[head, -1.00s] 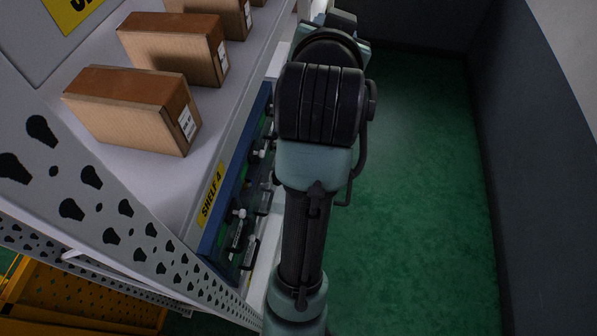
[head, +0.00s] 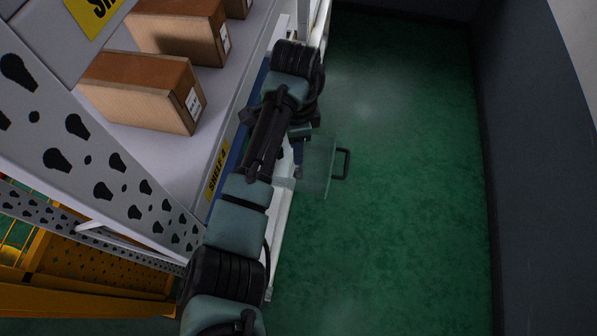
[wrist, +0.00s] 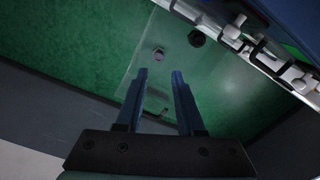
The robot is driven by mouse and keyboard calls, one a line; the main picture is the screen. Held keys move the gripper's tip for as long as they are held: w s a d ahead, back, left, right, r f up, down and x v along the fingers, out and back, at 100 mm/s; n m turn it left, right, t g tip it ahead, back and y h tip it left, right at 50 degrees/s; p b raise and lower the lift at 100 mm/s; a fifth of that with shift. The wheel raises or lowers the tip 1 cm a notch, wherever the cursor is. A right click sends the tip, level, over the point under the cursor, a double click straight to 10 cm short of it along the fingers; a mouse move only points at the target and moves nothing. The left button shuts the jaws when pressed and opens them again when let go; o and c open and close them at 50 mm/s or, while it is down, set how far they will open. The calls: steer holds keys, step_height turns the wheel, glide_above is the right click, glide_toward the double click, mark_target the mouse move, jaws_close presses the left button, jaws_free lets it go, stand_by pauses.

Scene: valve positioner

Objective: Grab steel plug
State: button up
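A clear drawer (head: 318,168) with a dark handle (head: 343,164) sticks out from the shelf front over the green floor in the head view. In the wrist view, the clear drawer (wrist: 132,90) holds a small light grey, roundish piece (wrist: 158,55), which looks like the steel plug. A darker hex-shaped piece (wrist: 196,39) lies to its right. My gripper (wrist: 160,73) is open and empty, with its fingertips just below the grey piece in the picture; the height gap is hard to tell. In the head view, my arm hides much of the gripper and both pieces.
Brown boxes (head: 142,90) stand on the white shelf marked SHELF 4. A perforated upright (head: 100,165) is at left. Other drawer fronts with handles (wrist: 262,52) run along the wrist view's upper right. A dark wall (head: 530,170) stands at right, with open green floor between.

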mark_target(298, 171)
step_height(298, 171, down, 4)
steer(key=shift+b, duration=1.2)
steer(key=f+b, duration=0.5)
steer(key=shift+s+d+f, duration=0.1)
steer(key=shift+d+f, duration=0.05)
steer(key=shift+d, duration=0.05)
steer(key=shift+c, duration=0.2)
jaws_close()
